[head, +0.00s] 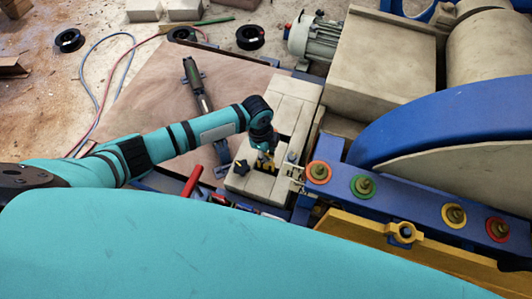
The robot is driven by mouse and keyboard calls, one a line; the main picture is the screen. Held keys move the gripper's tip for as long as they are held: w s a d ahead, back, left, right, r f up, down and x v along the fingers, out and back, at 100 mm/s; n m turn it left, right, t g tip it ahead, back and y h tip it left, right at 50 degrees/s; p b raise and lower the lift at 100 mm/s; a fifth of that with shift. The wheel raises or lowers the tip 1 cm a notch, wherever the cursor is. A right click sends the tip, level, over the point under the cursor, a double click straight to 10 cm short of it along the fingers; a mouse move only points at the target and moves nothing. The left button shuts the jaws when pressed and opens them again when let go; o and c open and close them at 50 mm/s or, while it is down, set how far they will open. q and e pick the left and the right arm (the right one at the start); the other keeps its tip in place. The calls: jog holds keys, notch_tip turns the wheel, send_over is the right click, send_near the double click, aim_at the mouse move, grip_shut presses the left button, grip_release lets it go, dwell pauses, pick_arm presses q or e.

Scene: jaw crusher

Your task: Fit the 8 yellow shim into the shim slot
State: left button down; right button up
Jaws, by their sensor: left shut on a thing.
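My left gripper (266,152) reaches in from the left and points down over the pale block assembly (292,88) beside the machine. It is shut on a small yellow piece, which looks like the yellow shim (266,163). The shim is mostly hidden by the fingers, and no number on it can be read. A dark opening among the pale blocks lies right around the fingertips and looks like the shim slot. I cannot tell whether the shim is inside it or just above it. My right gripper is not in view.
A black star knob (241,167) sits left of the gripper. A blue beam with red, green and yellow ringed bolts (364,186) lies to the right. A red-handled tool (192,181) and a dark tool (196,84) lie left. A plywood sheet (150,95) has clear room.

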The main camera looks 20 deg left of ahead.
aim_at(267, 169)
pick_arm(q)
jog(key=shift+f, duration=0.25)
jog(key=shift+f+b, duration=0.9)
jog(key=shift+f, duration=0.1)
jog(key=shift+f+b, duration=1.8)
jog(key=shift+f, duration=0.7)
jog(key=shift+f, duration=0.1)
jog(key=c, duration=1.2)
grip_release()
jog(key=shift+c, duration=0.2)
jog(key=r, duration=0.4)
jog(key=a+r, duration=0.1)
jog(key=r, duration=0.7)
jog(key=shift+a, duration=0.2)
